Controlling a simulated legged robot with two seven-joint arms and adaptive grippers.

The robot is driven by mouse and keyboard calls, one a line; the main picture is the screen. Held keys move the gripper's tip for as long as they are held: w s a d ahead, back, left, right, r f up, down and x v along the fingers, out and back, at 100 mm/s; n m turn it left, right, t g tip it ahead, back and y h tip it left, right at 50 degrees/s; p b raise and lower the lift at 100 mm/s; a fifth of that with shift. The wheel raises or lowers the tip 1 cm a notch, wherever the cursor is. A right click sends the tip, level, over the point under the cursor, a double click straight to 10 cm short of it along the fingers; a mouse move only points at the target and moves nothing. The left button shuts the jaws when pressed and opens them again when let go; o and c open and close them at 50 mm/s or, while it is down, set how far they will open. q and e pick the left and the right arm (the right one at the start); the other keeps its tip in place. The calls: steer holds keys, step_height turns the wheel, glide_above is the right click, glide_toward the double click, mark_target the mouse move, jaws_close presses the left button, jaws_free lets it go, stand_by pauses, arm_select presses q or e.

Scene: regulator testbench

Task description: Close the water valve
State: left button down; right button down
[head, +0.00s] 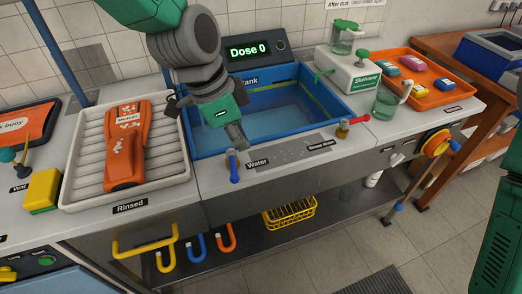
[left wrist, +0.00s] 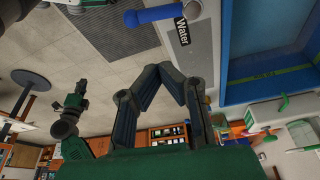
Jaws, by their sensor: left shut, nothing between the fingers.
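The water valve (head: 234,168) is a blue lever at the front edge of the counter, left of the "Water" label. Its handle hangs toward the front. In the left wrist view the blue lever (left wrist: 160,14) lies near the top edge beside the same label. My left gripper (head: 240,143) is shut and empty above the counter, just behind the valve, at the basin's front rim. Its fingertips (left wrist: 177,68) meet below the lever in the left wrist view, and a gap shows between them and the lever. My right gripper does not show.
Behind the valve is the blue basin (head: 192,140). A red-handled tap (head: 352,120) stands to the right. A ribbed white tray (head: 72,190) holding an orange device (head: 124,150) lies to the left. Yellow, blue and orange hooks hang below the counter front.

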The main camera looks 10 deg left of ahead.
mark_target(233, 167)
arm_select(q)
steer(key=x, duration=0.3)
steer(key=b+x, duration=0.1)
steer(key=x, duration=0.2)
steer(key=d+x, duration=0.1)
steer(key=x, duration=0.1)
steer(key=shift+d+f, duration=0.1)
steer(key=shift+f, duration=0.15)
steer(key=shift+a, duration=0.4)
steer(key=a, duration=0.1)
steer(key=s+a, duration=0.1)
steer(key=shift+s+a+r, duration=0.25)
steer(key=shift+a+r, duration=0.05)
steer(key=shift+r, duration=0.05)
steer(key=shift+s+m, duration=0.1)
steer(key=shift+m, duration=0.2)
